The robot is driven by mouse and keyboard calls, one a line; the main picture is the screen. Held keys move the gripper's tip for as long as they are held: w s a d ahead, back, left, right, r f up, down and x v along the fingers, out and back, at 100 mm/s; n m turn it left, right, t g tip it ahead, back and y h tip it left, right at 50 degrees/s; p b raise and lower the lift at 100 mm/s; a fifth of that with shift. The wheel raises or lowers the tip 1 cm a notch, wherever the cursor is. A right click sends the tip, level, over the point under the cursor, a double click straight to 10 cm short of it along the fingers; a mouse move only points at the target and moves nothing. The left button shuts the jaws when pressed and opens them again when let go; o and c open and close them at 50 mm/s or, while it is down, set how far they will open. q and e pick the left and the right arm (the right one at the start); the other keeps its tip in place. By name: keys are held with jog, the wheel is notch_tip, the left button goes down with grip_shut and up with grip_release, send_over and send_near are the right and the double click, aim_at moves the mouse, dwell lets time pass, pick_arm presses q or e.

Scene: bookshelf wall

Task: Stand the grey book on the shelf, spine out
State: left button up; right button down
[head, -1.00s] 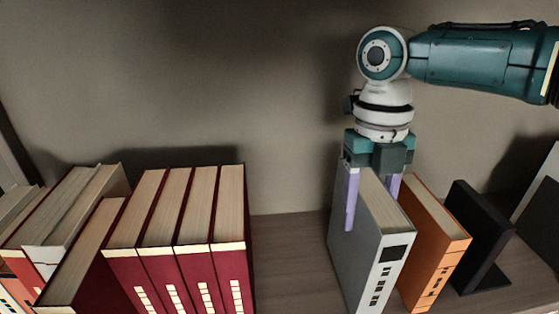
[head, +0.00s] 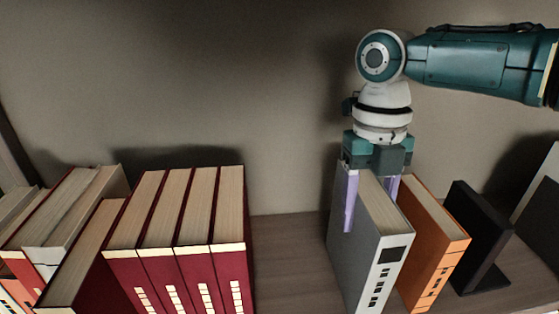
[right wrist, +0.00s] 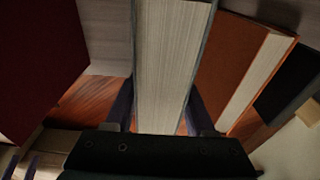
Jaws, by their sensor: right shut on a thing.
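The grey book (head: 371,246) stands upright on the shelf board (head: 287,262) in the head view, its spine with dark marks facing out toward me. My right gripper (head: 372,200) comes down from above and is shut on the book's rear top part, one purple finger on each side. In the right wrist view the book's pale page block (right wrist: 172,62) lies between the two fingers (right wrist: 160,108). The book's lower edge is cut off in the head view. My left gripper is not in view.
An orange book (head: 434,241) stands close to the right of the grey book, with a black bookend (head: 477,236) beyond it. Several dark red books (head: 231,262) stand at the left. Bare shelf lies between them and the grey book.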

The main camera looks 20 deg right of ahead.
jog(key=shift+f, duration=0.1)
jog(key=shift+c, duration=1.6)
grip_release()
jog(key=shift+w, duration=0.1)
jog(key=shift+o, duration=0.8)
jog(key=r+p, duration=0.1)
jog(key=r, duration=0.2)
jog(key=r+p, duration=0.1)
jog(key=r, duration=0.2)
jog(key=w+r+p, duration=0.1)
jog(key=r+p, duration=0.1)
jog(key=r, duration=0.2)
jog(key=shift+d, duration=0.2)
